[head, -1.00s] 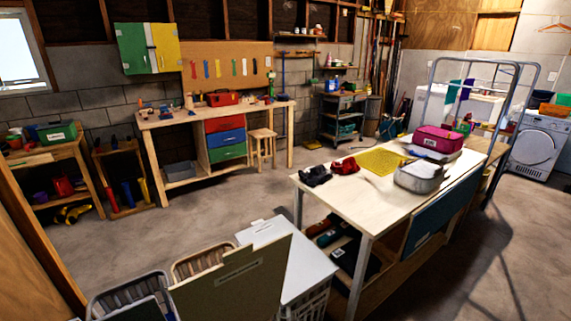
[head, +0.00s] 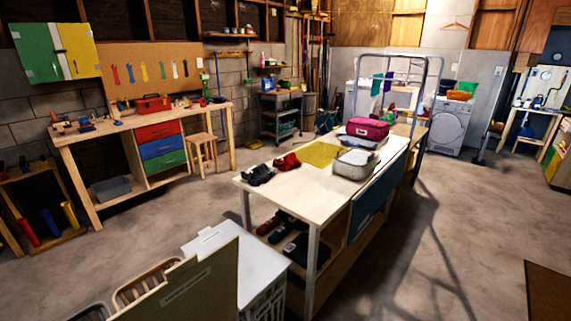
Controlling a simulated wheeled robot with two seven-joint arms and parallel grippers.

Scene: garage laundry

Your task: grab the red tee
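A crumpled red cloth (head: 287,162), which may be the red tee, lies on the light wooden table (head: 290,195) in the middle of the head view. A dark crumpled cloth (head: 258,175) lies just left of it. A yellow mat or cloth (head: 321,154) lies flat to its right. At this distance I cannot tell the garment type of the red cloth. Neither of my grippers is in view.
On the same table are a pink box (head: 367,128) and a grey bin (head: 355,164). A white-topped hamper (head: 240,255) and a tan panel (head: 185,290) stand in the near foreground. A workbench (head: 150,125) is at the back left. The concrete floor right of the table is open.

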